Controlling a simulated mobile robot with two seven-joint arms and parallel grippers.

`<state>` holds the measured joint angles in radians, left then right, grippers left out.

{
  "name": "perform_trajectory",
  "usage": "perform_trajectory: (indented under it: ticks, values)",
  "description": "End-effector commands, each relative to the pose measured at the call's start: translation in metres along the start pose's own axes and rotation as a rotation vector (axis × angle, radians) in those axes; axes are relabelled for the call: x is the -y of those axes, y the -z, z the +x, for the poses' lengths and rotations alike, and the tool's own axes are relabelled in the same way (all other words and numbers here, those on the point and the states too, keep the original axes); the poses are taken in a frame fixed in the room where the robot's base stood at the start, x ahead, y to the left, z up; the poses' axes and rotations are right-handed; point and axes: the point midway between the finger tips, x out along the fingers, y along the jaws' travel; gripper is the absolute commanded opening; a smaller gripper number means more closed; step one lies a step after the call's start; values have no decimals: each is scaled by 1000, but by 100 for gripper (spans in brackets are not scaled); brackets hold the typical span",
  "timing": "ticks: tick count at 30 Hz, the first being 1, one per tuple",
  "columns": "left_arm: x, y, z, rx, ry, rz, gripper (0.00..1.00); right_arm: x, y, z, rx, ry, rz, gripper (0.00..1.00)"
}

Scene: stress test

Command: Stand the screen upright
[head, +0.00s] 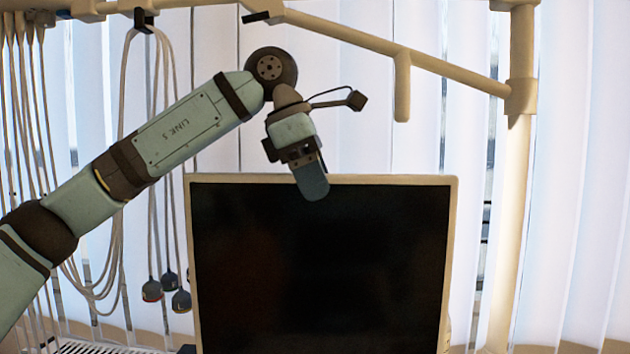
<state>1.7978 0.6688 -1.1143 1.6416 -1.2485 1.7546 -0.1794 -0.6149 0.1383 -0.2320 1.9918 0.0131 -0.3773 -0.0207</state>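The screen (320,270) is a dark panel in a cream frame, in the middle of the head view. It looks close to upright, with its top edge nearly level; its lower edge is cut off by the picture. My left gripper (313,183) hangs down from my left arm at the screen's top edge, left of the middle, and its finger overlaps the upper part of the panel. I cannot tell whether it touches the screen, or whether its fingers are apart. My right gripper is not in view.
A cream rail frame (455,75) runs across the top and down the right side. Looped cables (115,240) with dark plugs (152,290) hang at the left, behind my arm. Pale vertical blinds (580,150) fill the background. The space right of the screen looks mostly clear.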

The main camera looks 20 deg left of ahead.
Motion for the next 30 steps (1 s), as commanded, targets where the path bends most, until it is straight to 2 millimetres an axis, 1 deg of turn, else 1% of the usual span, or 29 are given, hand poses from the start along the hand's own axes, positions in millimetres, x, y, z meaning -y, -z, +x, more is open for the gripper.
perform_trajectory:
  ticks: [5, 8, 11, 12, 15, 21, 24, 27, 30]
  values:
    - [0, 0, -7, 2, -1, 0, 51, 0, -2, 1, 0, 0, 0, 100]
    - [0, 0, -21, 3, -2, 0, 51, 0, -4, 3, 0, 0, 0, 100]
    - [1, 0, -43, 3, -4, 0, 51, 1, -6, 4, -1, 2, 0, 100]
    - [2, -1, -53, 3, -4, 2, 51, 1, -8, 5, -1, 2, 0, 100]
    - [2, 28, -59, 2, -2, -3, 51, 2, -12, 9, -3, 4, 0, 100]
    - [4, 72, -78, 1, -1, -3, 51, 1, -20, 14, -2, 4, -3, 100]
    - [5, 88, -85, 1, -2, -2, 51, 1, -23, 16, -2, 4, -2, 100]
    - [5, 100, -90, 0, -1, -1, 51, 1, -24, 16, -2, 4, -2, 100]
    - [6, 108, -94, 0, -1, -1, 51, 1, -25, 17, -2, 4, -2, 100]
